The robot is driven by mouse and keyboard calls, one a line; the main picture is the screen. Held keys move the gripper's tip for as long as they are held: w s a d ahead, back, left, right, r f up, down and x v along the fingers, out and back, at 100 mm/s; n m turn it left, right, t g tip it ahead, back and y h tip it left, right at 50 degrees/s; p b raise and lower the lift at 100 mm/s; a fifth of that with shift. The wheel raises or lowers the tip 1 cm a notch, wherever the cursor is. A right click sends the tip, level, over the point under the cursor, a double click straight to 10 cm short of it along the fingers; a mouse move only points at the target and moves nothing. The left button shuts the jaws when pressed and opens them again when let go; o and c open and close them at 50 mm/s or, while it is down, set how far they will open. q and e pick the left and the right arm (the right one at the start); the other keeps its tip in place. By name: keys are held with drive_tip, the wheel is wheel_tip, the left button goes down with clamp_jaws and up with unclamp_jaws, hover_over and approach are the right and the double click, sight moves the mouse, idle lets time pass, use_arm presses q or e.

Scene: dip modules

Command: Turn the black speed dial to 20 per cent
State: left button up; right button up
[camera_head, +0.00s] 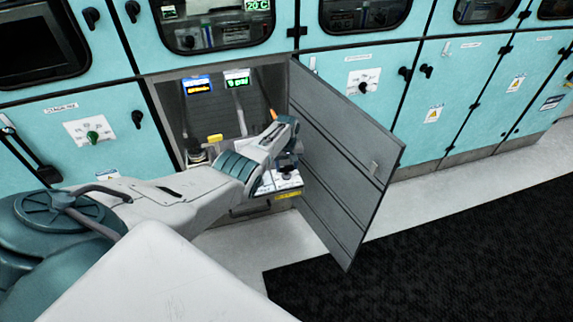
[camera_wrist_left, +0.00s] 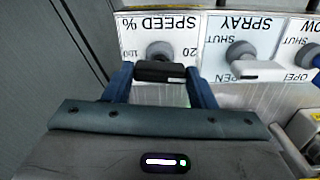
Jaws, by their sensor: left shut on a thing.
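The black speed dial (camera_wrist_left: 160,72) shows in the left wrist view as a black bar on a grey round base. It is under an upside-down "SPEED %" label plate (camera_wrist_left: 135,28), with 20 at right and 100 at left. My left gripper (camera_wrist_left: 160,80) has one finger on each side of the bar and is shut on it. The bar lies roughly across the picture; its exact setting cannot be read. In the head view my left gripper (camera_head: 287,165) reaches into an open cabinet, and the dial is hidden there. My right gripper is not in view.
The spray knob (camera_wrist_left: 243,60) with a white handle stands close beside the speed dial, and a blue-handled knob (camera_wrist_left: 316,60) is further right. The open grey cabinet door (camera_head: 345,150) stands just right of my left arm. Teal cabinets line the wall.

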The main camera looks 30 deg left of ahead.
sight(286, 166)
use_arm(q)
drive_tip(key=shift+n, duration=0.6)
drive_tip(key=o, duration=1)
drive_tip(key=shift+r, duration=0.3)
wheel_tip(286, 166, up, 10)
drive_tip(key=shift+r+p, duration=0.1)
drive_tip(key=shift+p, duration=0.5)
